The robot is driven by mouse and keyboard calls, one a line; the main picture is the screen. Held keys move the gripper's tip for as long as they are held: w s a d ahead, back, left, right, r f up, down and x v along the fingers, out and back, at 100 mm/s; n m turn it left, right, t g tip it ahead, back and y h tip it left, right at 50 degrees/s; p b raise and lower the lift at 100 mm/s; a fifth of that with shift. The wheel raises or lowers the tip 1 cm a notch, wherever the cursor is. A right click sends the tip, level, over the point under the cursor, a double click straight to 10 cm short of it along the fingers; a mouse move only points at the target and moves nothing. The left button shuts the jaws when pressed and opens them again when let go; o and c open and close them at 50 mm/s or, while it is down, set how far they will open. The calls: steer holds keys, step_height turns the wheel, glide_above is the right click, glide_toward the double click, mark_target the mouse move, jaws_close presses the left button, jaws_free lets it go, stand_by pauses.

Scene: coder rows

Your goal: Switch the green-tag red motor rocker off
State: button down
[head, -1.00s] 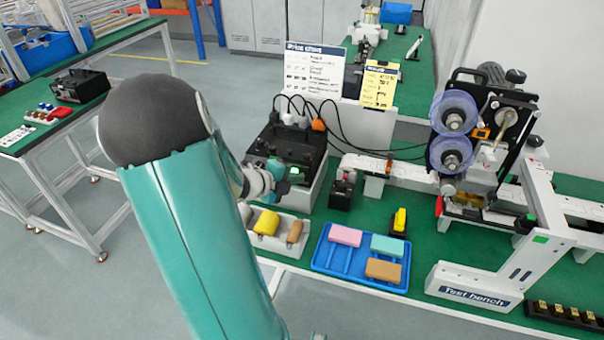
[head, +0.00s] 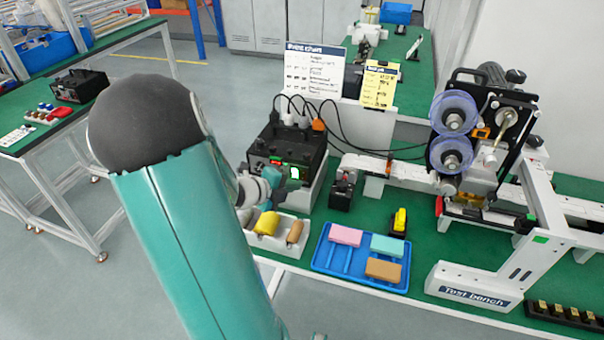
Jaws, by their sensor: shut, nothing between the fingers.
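A black power box (head: 289,146) with plugs on top stands on the green bench at the centre. My gripper (head: 287,187) is shut and empty, in front of the panel, just below and left of the green patch. It hides the lower part of the panel. Whether it touches the panel cannot be told.
A white tray (head: 250,240) with yellow and brown pieces lies below my gripper. A blue tray (head: 335,262) with coloured blocks is to its right. A small black-and-red device (head: 341,193) stands right of the box. Cables (head: 345,125) run right toward the reel machine (head: 480,130).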

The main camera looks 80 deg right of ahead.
steer(key=shift+w+a+f, duration=0.1)
steer(key=shift+a+f, duration=0.05)
steer(key=shift+a, duration=0.85)
steer(key=shift+w+a+f, duration=0.1)
steer(key=shift+a, duration=0.85)
steer(key=w+a+r+m+t+y, duration=0.2)
steer(key=w+a+r+m+t, duration=0.15)
steer(key=w+a+m, duration=0.5)
steer(key=w+a+r+m+t+y, duration=0.2)
steer(key=w+a+r+m+t, duration=0.15)
steer(key=w+a+m, duration=0.45)
steer(key=a+r+m+t+y, duration=0.2)
steer(key=a+r+m, duration=0.1)
steer(key=a, duration=0.6)
steer(key=a+r+m+t+y, duration=0.2)
steer(key=a+m, duration=0.3)
steer(key=a, duration=0.4)
steer(key=a+r+m+t+y, duration=0.2)
steer(key=a+r+m, duration=0.2)
steer(key=a, duration=0.6)
steer(key=shift+w+r, duration=0.35)
steer(key=shift+r, duration=0.25)
steer(key=shift+d+m, duration=0.15)
steer(key=shift+m, duration=0.1)
